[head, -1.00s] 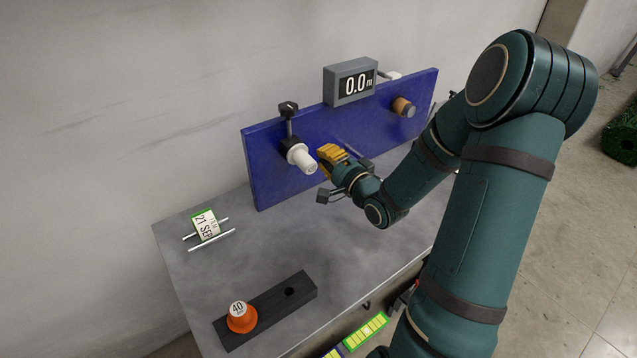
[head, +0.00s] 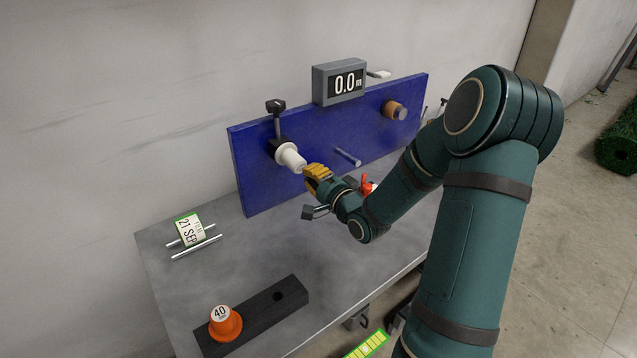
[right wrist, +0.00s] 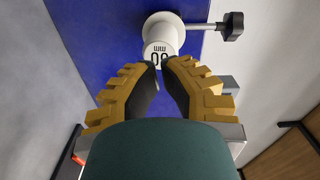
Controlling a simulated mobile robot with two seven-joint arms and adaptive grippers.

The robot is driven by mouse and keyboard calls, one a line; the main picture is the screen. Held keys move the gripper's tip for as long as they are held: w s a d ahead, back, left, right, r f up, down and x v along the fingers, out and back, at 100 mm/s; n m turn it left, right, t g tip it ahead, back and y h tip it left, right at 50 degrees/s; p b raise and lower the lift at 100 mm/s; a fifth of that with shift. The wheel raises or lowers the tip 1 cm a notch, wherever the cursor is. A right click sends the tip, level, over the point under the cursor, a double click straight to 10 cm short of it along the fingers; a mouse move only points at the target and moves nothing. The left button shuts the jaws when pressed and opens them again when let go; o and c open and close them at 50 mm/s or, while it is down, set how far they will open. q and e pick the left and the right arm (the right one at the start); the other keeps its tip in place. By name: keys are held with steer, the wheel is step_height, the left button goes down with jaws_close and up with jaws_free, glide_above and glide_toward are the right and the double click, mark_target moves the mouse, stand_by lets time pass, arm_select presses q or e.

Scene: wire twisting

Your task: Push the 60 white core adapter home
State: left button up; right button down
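The white core adapter (head: 291,157) sits on the holder on the blue board, its narrower end pointing outward. In the right wrist view the adapter (right wrist: 160,34) shows an upside-down "60 mm" label on its end. My right gripper (head: 306,170) is just in front of that end. In the right wrist view the yellow fingertips of the right gripper (right wrist: 160,62) are drawn nearly together at the lower edge of the label, not around the adapter. Whether they touch it is hard to tell. My left gripper is not in view.
The blue board (head: 240,165) carries a black clamp knob (head: 276,105), a bare peg (head: 347,156) and a brown roll (head: 394,109). A display (head: 340,81) reads 0.0 m. An orange 40 mm adapter (head: 225,324) stands in a dark block (head: 262,309). The grey bench's middle is clear.

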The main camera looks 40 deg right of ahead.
mark_target(301, 168)
steer(key=shift+w+d, duration=0.15)
steer(key=shift+w, duration=1.15)
steer(key=shift+w, duration=0.45)
steer(key=shift+s+f, duration=0.1)
steer(key=shift+s, duration=1.3)
steer(key=s+a, duration=0.1)
steer(key=s, duration=1)
steer(key=shift+s+a, duration=0.3)
steer(key=shift+s, duration=0.1)
steer(key=shift+r, duration=0.2)
